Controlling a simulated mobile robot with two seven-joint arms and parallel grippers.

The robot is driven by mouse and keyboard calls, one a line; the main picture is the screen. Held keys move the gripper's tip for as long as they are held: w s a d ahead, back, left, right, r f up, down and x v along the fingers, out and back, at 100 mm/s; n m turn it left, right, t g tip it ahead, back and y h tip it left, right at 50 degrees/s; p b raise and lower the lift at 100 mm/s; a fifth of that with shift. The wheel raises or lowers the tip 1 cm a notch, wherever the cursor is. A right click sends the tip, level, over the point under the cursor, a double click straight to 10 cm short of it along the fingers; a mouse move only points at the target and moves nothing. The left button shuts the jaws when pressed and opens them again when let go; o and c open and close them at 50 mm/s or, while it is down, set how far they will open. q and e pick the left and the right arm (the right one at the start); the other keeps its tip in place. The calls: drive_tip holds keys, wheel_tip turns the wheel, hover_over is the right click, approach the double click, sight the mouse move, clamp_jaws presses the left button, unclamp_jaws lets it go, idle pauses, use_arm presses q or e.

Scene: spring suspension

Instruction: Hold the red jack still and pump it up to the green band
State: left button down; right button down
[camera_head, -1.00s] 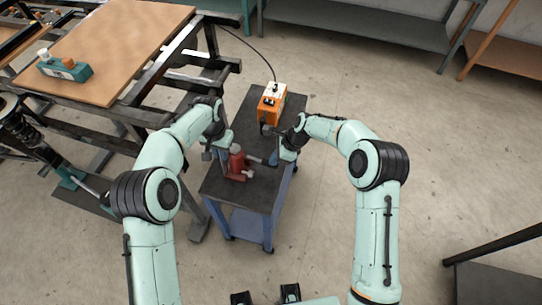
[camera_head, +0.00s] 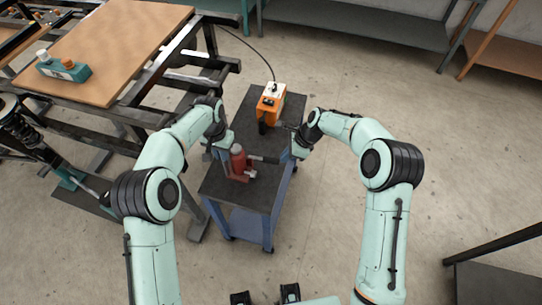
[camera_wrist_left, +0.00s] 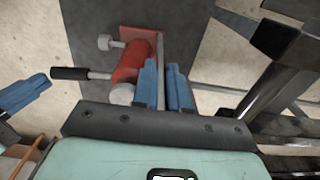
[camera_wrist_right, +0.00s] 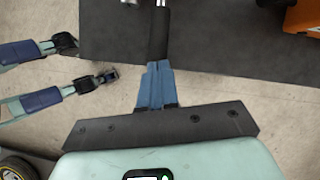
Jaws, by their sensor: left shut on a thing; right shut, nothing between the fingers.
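The red jack (camera_head: 238,161) stands on the dark top of the blue cart, with its black-gripped handle (camera_head: 268,159) pointing right. My left gripper (camera_head: 224,146) is at its left side. In the left wrist view its blue fingers (camera_wrist_left: 167,88) close on a thin grey upright strip beside the red jack body (camera_wrist_left: 132,62); the lower part of the strip is hidden. My right gripper (camera_head: 293,151) is at the cart's right edge, beyond the handle's end. In the right wrist view its fingers (camera_wrist_right: 155,85) are together and empty, pointing along the black handle grip (camera_wrist_right: 158,32). In the left wrist view a gap shows between them.
An orange box (camera_head: 270,104) with a cable sits on the far part of the cart top (camera_head: 236,193). A wooden-topped bench (camera_head: 110,50) with a teal box (camera_head: 64,67) stands left. The floor right of the cart is clear.

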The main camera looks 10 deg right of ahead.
drive_tip(key=v, duration=1.1)
idle(0.5)
drive_tip(key=a, duration=0.3)
drive_tip(key=a+f, duration=0.1)
drive_tip(key=a, duration=0.1)
drive_tip(key=shift+w+a, duration=0.15)
drive_tip(key=shift+w, duration=0.2)
